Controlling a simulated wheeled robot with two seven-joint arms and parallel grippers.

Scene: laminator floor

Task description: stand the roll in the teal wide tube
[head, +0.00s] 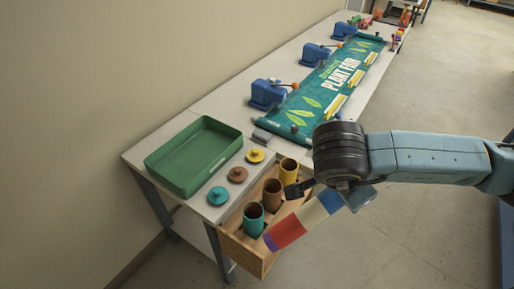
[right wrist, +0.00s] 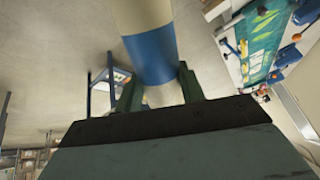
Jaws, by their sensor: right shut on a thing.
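The roll (head: 287,232) is a banded cylinder with red, cream and blue bands and a purple-orange lower end. My right gripper (head: 328,193) is shut on it near the blue band. The roll is tilted, its lower end down to the left, in front of the wooden box. In the right wrist view the roll (right wrist: 146,45) shows its cream and blue bands between the fingers. The teal wide tube (head: 253,220) stands open at the near end of the wooden box (head: 239,252), just left of the roll's lower end; I cannot tell whether they touch. My left gripper is out of view.
Brown (head: 272,194) and yellow (head: 289,170) tubes stand in the same box. Teal (head: 218,195), brown (head: 238,174) and yellow (head: 255,155) lids lie on the table beside a green tray (head: 163,163). Blue machines (head: 267,95) and a banner (head: 322,92) lie beyond. Floor at right is clear.

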